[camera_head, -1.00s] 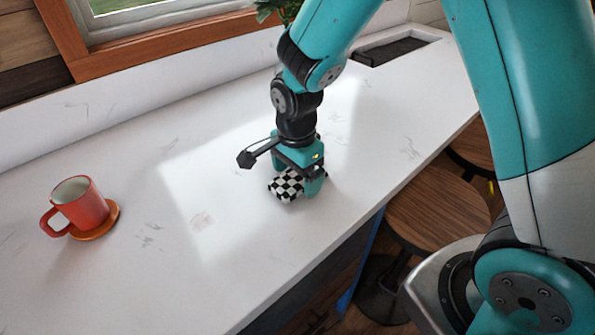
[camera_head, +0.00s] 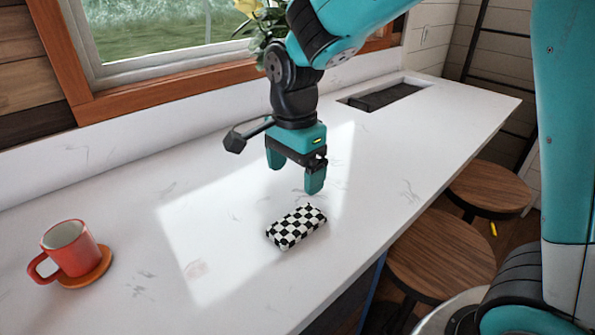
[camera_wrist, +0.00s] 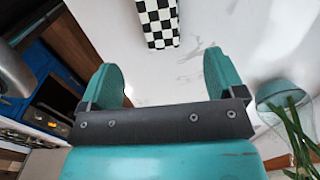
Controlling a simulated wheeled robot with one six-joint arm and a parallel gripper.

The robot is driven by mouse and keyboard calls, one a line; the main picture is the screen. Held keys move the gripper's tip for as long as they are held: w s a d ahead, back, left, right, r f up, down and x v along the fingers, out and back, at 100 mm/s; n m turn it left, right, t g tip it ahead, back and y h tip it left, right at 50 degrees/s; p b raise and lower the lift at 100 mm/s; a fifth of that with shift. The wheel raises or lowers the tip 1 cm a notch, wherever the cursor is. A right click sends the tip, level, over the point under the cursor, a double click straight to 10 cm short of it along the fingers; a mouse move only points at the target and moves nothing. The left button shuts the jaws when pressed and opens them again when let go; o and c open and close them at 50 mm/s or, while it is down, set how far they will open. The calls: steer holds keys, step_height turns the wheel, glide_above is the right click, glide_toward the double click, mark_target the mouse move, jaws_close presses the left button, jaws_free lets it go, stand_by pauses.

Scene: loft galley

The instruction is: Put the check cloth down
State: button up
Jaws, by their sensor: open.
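The check cloth (camera_head: 296,227) is a folded black-and-white checkered block. It lies flat on the white counter, near the counter's front edge. My gripper (camera_head: 293,180) is open and empty, raised above the counter and a little behind the cloth, apart from it. In the wrist view the cloth (camera_wrist: 158,22) shows at the top, beyond the open fingers of my gripper (camera_wrist: 165,85), with its far end cut off by the frame.
A red mug (camera_head: 70,248) stands on an orange coaster (camera_head: 92,268) at the left. A sink (camera_head: 385,95) is set into the counter at the back right. Yellow flowers (camera_head: 250,8) stand by the window. Wooden stools (camera_head: 440,255) are along the front. The counter (camera_head: 130,205) around the cloth is clear.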

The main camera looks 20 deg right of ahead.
steer(key=s+a+r+n+y, duration=0.2)
steer(key=s+n, duration=0.7)
steer(key=n, duration=0.1)
steer(key=s+a+r+n+y, duration=0.2)
steer(key=s+n, duration=0.7)
steer(key=n, duration=0.2)
steer(key=shift+s+r+n, duration=0.25)
steer(key=shift+r+n, duration=0.05)
steer(key=shift+r, duration=0.1)
steer(key=shift+a, duration=0.1)
